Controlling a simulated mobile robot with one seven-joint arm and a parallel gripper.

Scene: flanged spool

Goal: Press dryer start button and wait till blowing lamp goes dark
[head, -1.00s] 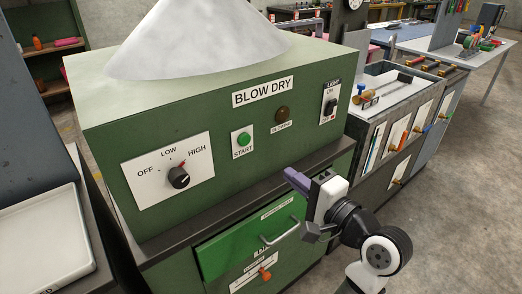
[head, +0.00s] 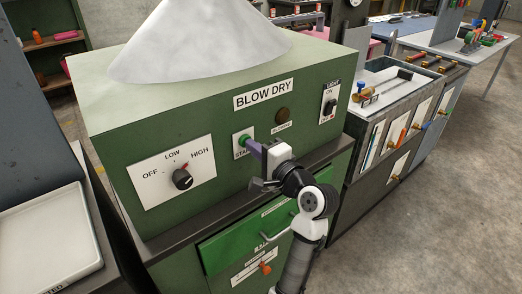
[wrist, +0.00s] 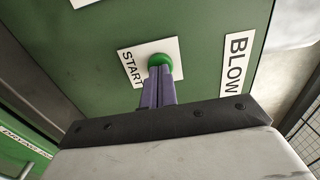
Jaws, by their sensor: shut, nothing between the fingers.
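The green dryer box (head: 110,135) is labelled BLOW DRY. Its green START button (head: 245,137) is on a white plate, partly hidden by my gripper in the head view. The button (wrist: 159,60) also shows in the wrist view, right at the fingertips. My gripper (head: 250,146) is shut and empty, its purple fingers pointing at the button. The fingertips (wrist: 157,76) overlap the button's lower edge; whether they touch it I cannot tell. The blowing lamp (head: 283,114) right of the button looks dark brown, unlit. The speed knob (head: 182,179) points toward HIGH.
A light switch (head: 330,107) is at the panel's right. A green drawer with a handle (head: 277,230) is below the panel, under my arm. A white tray (head: 97,262) stands at the left. A grey bench (head: 385,115) stands to the right.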

